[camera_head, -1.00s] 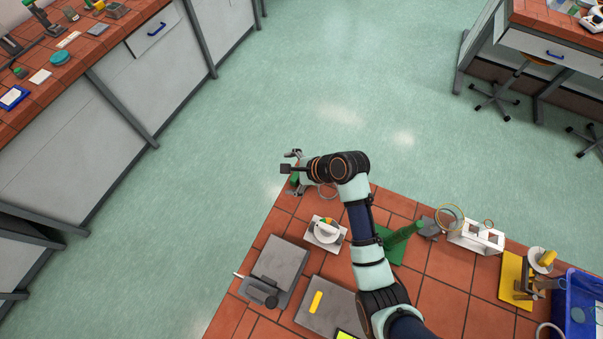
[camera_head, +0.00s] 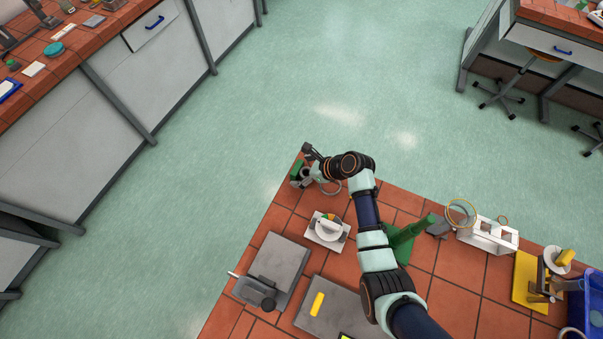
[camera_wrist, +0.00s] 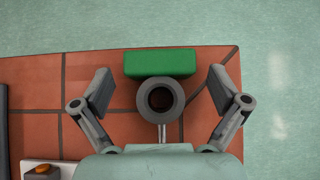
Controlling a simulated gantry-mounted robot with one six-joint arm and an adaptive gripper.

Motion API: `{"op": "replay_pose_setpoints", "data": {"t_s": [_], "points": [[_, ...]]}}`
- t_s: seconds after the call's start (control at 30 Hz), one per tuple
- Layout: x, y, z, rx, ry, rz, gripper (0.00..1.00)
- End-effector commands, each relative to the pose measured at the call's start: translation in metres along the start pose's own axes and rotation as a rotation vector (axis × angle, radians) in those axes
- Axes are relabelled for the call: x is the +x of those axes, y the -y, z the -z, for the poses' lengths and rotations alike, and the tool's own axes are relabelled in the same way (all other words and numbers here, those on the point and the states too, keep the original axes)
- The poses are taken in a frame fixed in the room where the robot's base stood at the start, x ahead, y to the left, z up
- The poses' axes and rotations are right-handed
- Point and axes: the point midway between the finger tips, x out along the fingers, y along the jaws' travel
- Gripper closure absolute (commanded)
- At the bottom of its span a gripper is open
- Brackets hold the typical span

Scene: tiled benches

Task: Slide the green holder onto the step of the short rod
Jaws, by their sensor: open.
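A green block (camera_wrist: 160,62), which looks like part of the green holder, lies near the bench corner in the wrist view. A dark grey ring (camera_wrist: 160,84) sits against its near side, with a thin metal pin below. My gripper (camera_wrist: 160,90) is open, with one finger left and one finger right of the block and ring, touching neither. In the head view the green block (camera_head: 296,171) is at the bench's far corner, beside my gripper (camera_head: 309,151). I cannot make out the short rod or its step.
A white device with a dial (camera_head: 328,231) stands nearer on the tiled bench (camera_head: 440,285). A green upright piece (camera_head: 409,231) stands beside my arm. A grey hotplate (camera_head: 285,255), white rack (camera_head: 488,236) and blue bin (camera_head: 597,312) are around. Open floor lies beyond the corner.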

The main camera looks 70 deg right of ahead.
Motion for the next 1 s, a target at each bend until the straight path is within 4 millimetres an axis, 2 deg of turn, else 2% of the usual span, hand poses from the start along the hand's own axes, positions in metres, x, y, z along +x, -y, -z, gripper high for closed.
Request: {"op": "replay_pose_setpoints", "data": {"t_s": [0.23, 0.67, 1.0], "points": [[0.0023, 0.0001, -0.0003, 0.000, 0.000, 0.000, 0.04], [0.0021, 0.0001, -0.0003, 0.000, 0.000, 0.000, 0.74], [-0.0035, 0.0007, -0.0066, -0.001, 0.002, 0.002, 0.74]]}}
